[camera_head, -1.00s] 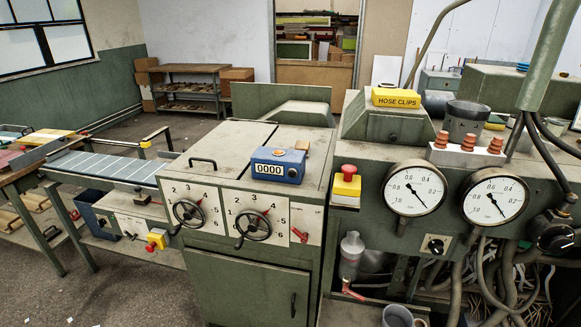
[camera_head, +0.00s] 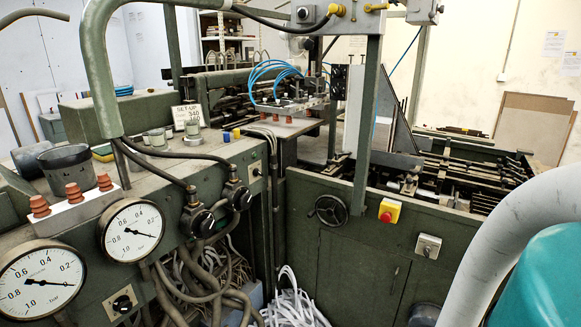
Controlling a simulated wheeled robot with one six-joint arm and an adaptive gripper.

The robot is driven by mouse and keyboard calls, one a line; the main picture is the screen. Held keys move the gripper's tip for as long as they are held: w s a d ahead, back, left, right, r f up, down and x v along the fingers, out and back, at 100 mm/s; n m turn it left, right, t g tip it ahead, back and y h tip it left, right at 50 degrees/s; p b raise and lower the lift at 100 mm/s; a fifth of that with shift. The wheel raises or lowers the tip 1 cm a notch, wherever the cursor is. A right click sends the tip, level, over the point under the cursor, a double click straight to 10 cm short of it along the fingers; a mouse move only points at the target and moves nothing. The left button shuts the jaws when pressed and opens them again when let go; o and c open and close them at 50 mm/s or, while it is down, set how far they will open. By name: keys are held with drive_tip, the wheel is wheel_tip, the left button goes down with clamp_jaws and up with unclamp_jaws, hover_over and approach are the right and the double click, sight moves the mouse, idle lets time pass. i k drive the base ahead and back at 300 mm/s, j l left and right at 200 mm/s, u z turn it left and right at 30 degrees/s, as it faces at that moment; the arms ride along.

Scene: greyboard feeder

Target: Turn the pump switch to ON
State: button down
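The pump switch cannot be picked out for certain, as no label for it is readable. One rotary switch is a small black knob (camera_head: 122,303) on a white plate below the two gauges, at lower left. Another is a small grey switch box (camera_head: 428,246) on the green cabinet front, right of centre, with a pale knob. The on or off setting of both is too small to read. My gripper is not in view.
Two round gauges (camera_head: 132,231) stand at the left. Two black valve knobs (camera_head: 203,222) with hoses sit beside them. A red button on a yellow box (camera_head: 389,211) and a black handwheel (camera_head: 328,211) are on the green cabinet. Loose hoses hang in the gap between machines.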

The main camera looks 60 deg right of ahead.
sight(255, 172)
drive_tip(key=z, duration=1.2)
